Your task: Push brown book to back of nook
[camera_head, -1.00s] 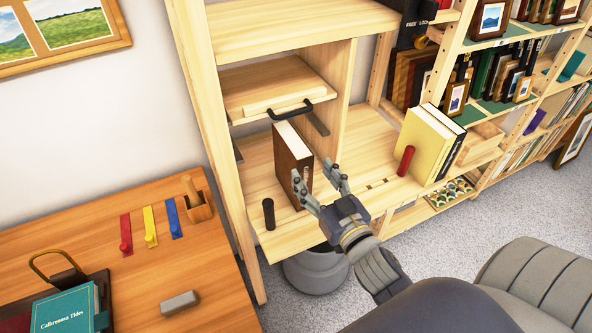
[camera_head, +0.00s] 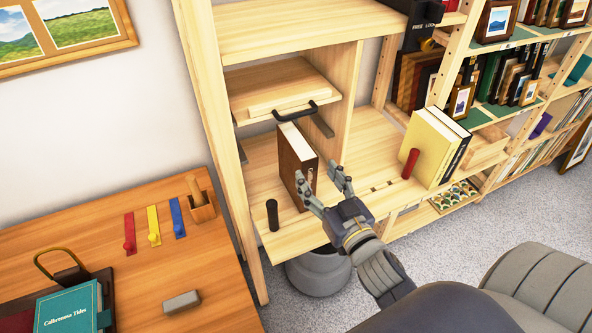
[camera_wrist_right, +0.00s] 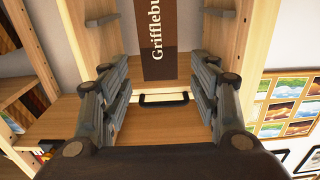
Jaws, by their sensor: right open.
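The brown book (camera_head: 293,166) stands upright on the lower board of the wooden nook (camera_head: 259,167), its spine toward me. In the right wrist view the book's spine (camera_wrist_right: 157,38) shows white lettering, partly cut off by the frame, between and beyond the fingers. My right gripper (camera_head: 325,191) is open and empty, just in front of the spine. I cannot tell whether a fingertip touches the book. In the right wrist view both fingers of the right gripper (camera_wrist_right: 163,78) are spread apart. My left gripper is not in view.
A black peg (camera_head: 272,214) stands left of the book and a red peg (camera_head: 410,163) to its right. A drawer-like shelf with a black handle (camera_head: 284,110) hangs above. A yellow book (camera_head: 431,145) stands at right. A desk (camera_head: 95,257) is at lower left.

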